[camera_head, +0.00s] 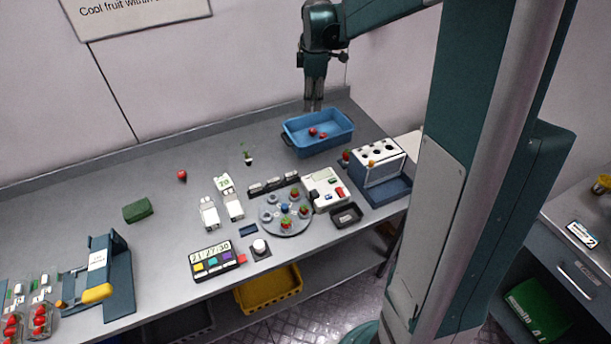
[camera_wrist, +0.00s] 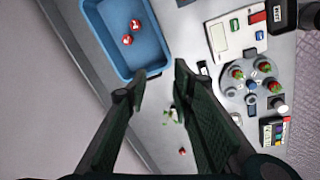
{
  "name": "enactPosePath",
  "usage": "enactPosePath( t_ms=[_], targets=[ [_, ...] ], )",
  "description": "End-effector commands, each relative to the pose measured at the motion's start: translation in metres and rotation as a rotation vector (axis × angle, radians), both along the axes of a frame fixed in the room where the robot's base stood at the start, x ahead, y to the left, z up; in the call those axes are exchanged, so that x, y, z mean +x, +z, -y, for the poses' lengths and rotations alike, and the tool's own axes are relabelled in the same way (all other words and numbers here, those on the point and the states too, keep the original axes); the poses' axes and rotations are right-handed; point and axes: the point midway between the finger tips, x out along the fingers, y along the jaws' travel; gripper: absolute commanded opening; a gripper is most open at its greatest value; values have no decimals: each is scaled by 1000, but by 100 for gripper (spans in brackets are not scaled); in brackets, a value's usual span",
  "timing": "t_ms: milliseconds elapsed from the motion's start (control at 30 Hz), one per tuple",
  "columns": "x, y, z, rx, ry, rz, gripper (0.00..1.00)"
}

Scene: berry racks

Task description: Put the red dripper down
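I cannot tell which red thing is the dripper.
A round grey turntable (camera_head: 272,229) carries several red and green berries. A white instrument (camera_head: 324,188) and white rack (camera_head: 385,153) stand right of it. A small green plant-like thing (camera_head: 248,158) and green block (camera_head: 138,210) lie farther left. The back left bench is clear.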

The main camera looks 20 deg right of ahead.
Motion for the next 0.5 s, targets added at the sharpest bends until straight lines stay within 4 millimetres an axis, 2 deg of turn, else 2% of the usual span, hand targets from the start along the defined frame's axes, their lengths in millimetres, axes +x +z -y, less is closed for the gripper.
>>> enactPosePath(
  t_ms=[200, 500],
  targets=[
    [-34, 27, -27, 14, -111, 50, 24],
    [-80, 54, -61, 47, -265, 121, 24]
  ],
)
